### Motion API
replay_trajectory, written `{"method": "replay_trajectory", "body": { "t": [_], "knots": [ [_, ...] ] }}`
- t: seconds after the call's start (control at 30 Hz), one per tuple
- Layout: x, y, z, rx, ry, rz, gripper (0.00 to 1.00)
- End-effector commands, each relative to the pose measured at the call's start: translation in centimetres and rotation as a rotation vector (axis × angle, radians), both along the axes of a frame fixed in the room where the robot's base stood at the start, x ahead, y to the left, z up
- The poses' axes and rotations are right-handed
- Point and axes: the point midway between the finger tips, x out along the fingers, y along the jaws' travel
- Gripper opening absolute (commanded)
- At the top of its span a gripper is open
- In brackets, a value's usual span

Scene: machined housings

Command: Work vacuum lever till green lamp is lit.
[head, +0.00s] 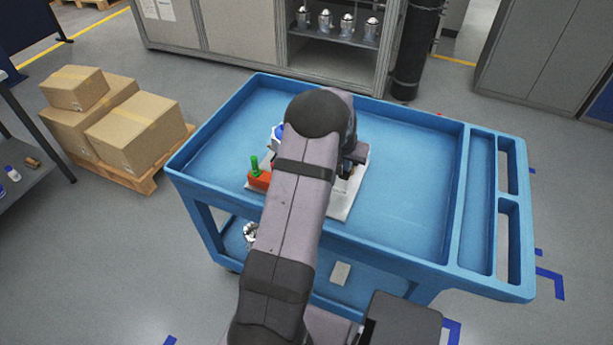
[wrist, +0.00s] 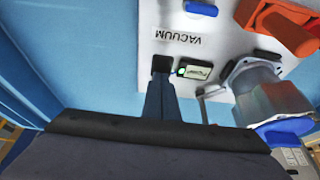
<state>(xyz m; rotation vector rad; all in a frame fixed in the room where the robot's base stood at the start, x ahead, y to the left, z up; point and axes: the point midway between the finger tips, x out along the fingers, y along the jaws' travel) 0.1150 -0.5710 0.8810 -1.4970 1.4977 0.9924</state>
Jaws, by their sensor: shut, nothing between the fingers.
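In the wrist view a white panel (wrist: 235,42) carries an upside-down VACUUM label (wrist: 178,36). A small dark gauge box (wrist: 195,71) sits below it, with a bright green lamp (wrist: 181,71) at its left end that looks lit. My gripper (wrist: 161,66) is shut and empty, its dark tips beside the box on its left. A thin grey bar (wrist: 212,93) runs between the box and a metal housing (wrist: 262,88); I cannot tell whether it is the vacuum lever. In the head view my arm hides most of the white plate (head: 342,205).
An orange-red block (wrist: 283,24) stands by the housing; in the head view it has a green knob (head: 254,164). A blue cap (wrist: 201,8) is near the panel's edge. The blue cart top (head: 405,190) is clear on the right. Cardboard boxes (head: 135,128) stand left.

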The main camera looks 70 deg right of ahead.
Motion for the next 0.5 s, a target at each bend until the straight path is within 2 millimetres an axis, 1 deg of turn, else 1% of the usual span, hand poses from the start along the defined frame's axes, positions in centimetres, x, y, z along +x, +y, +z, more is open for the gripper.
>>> {"method": "replay_trajectory", "body": {
  "t": [0.03,0.27,0.5],
  "knots": [
    [-0.01,0.01,-0.38,0.000,0.000,0.000,0.00],
    [0.00,0.01,-1.21,0.000,0.000,0.000,0.00],
    [0.00,0.00,-0.59,0.000,0.000,0.000,0.00]
  ]
}}
